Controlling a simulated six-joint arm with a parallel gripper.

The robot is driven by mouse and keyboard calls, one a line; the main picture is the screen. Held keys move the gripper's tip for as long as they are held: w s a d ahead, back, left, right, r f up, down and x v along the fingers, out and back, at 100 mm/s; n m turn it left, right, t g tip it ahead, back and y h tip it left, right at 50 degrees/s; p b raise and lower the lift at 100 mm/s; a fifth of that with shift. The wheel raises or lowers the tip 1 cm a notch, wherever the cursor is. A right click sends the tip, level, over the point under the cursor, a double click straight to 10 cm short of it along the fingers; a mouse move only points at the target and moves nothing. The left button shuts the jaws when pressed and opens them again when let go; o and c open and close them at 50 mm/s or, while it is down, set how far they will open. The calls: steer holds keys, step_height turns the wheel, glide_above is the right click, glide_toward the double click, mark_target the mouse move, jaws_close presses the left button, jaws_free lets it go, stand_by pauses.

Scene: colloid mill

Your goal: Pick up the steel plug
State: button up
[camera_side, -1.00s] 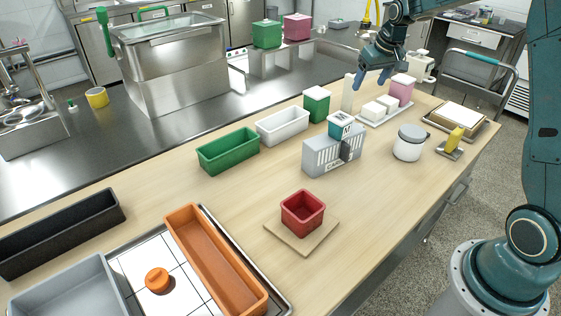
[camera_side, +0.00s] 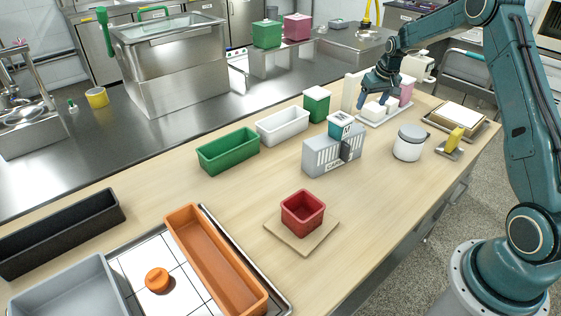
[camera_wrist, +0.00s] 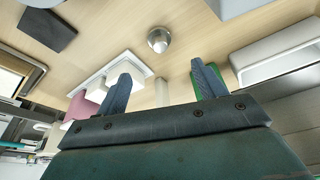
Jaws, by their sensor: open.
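A round, shiny, steel-grey piece (camera_wrist: 159,40) shows on the wooden worktop in the wrist view, ahead of my fingers and apart from them. I cannot tell whether it is the steel plug or the top of the grey-lidded canister (camera_side: 409,143) that stands in the side view. No other likely steel plug is clear in the side view. My gripper (camera_side: 374,102) is open and points down by the white tray with pale blocks (camera_side: 372,124). Its two blue fingers (camera_wrist: 163,84) are spread with nothing held between them in the wrist view.
A cream upright block (camera_side: 349,92) and a green box (camera_side: 316,106) stand left of my gripper, a pink box (camera_side: 407,92) right. Bare worktop lies in front.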

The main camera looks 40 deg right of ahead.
mark_target(361, 124)
steer(key=x, duration=0.7)
steer(key=shift+f, duration=0.15)
steer(key=shift+w+f, duration=0.1)
steer(key=shift+x, duration=2.5)
steer(key=shift+d, duration=0.1)
steer(key=c, duration=1.1)
steer(key=shift+r, duration=0.25)
step_height(361, 124, up, 20)
